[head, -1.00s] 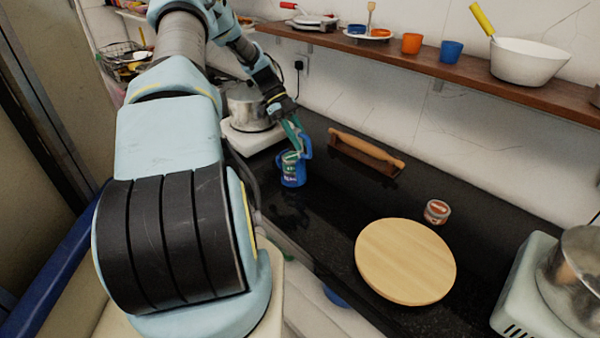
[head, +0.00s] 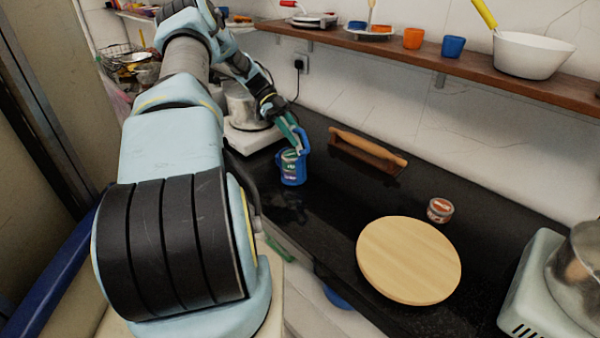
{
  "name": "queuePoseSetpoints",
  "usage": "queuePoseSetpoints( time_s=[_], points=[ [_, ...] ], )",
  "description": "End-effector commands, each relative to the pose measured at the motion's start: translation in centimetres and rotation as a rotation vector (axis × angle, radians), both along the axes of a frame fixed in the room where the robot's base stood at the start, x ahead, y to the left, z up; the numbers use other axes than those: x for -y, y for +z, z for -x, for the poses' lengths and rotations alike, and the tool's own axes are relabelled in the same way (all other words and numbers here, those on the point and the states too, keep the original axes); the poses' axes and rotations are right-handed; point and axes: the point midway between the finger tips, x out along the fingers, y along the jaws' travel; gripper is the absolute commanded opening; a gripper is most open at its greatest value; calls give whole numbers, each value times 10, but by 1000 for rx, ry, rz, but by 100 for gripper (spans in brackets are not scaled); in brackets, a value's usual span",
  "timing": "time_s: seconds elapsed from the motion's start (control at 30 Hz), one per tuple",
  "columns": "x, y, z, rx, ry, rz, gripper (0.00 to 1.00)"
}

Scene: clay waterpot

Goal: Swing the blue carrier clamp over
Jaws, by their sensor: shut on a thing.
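The blue carrier clamp (head: 303,170) stands at the left part of the black counter (head: 330,215). It is around a can (head: 289,160) with a green and white label. My gripper (head: 297,143), with green fingers, comes down from the upper left and is shut on the upper part of the blue carrier clamp. The fingers hide some of the clamp's top. I cannot tell whether the clamp touches the counter.
A wooden rolling pin on a holder (head: 366,152) lies behind, along the wall. A round wooden board (head: 408,260) and a small red-and-white tin (head: 440,210) are to the right. A cooker with a metal pot (head: 242,108) stands behind left. The counter between clamp and board is clear.

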Motion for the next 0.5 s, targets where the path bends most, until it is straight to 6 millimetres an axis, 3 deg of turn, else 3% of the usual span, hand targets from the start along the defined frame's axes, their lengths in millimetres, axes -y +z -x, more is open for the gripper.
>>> queuePoseSetpoints(
  time_s=[0.5],
  points=[
    [-4, -8, -5, -58, 3, 56, 8]
  ],
)
